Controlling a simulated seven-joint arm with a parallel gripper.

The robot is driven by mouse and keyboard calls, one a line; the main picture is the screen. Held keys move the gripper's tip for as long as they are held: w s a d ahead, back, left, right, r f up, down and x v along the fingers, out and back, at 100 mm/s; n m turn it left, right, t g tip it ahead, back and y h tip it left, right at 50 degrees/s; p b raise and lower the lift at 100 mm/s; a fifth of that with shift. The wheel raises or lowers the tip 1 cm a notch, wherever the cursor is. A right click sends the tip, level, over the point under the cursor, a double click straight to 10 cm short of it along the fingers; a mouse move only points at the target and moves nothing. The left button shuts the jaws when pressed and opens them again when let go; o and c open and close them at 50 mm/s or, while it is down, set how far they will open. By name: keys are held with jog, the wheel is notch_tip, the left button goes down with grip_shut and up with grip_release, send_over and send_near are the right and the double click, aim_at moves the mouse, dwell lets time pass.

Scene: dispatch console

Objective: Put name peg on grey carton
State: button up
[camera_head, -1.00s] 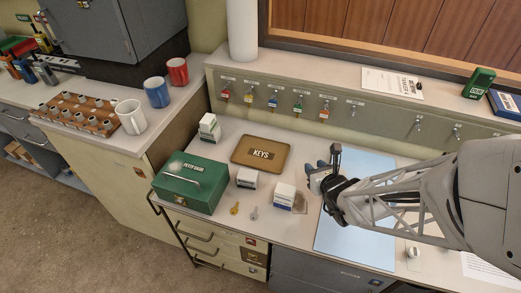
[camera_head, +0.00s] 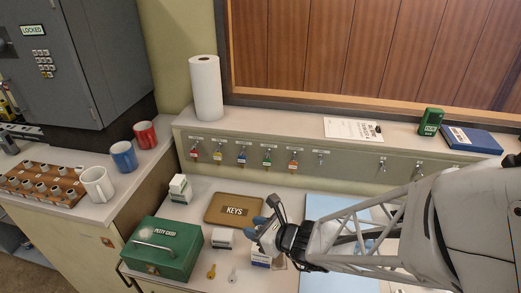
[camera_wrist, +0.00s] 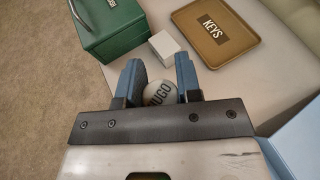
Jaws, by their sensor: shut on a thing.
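My gripper (camera_wrist: 159,82) is shut on a round, pale name peg (camera_wrist: 160,94) lettered "UGO" at its visible part, held between the blue fingers in the wrist view. In the head view my gripper (camera_head: 264,228) is beside the blue-banded carton (camera_head: 261,258), partly covering it; the peg cannot be made out there. The grey carton (camera_head: 222,239), a small white box with a grey band, stands left of my gripper, between the green cash box and the tray. It also shows in the wrist view (camera_wrist: 168,47), ahead of the fingers, its top clear.
The green petty cash box (camera_head: 162,248) stands left of the grey carton. The brown KEYS tray (camera_head: 216,219) lies behind it, and a green-banded carton (camera_head: 180,189) stands further back. A blue mat (camera_head: 322,205) is at right.

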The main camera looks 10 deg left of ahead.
jog(key=s+a+f+n+g, duration=0.3)
jog(key=s+f+g, duration=0.1)
jog(key=s+f, duration=0.1)
jog(key=shift+s+a+f+n+y, duration=0.2)
jog(key=shift+s+n+y, duration=0.15)
jog(key=shift+s, duration=0.35)
jog(key=shift+w, duration=0.1)
dwell(0.4)
send_over(218, 233)
jog(key=shift+f, duration=0.75)
jog(key=shift+f, duration=1.75)
jog(key=shift+f, duration=0.15)
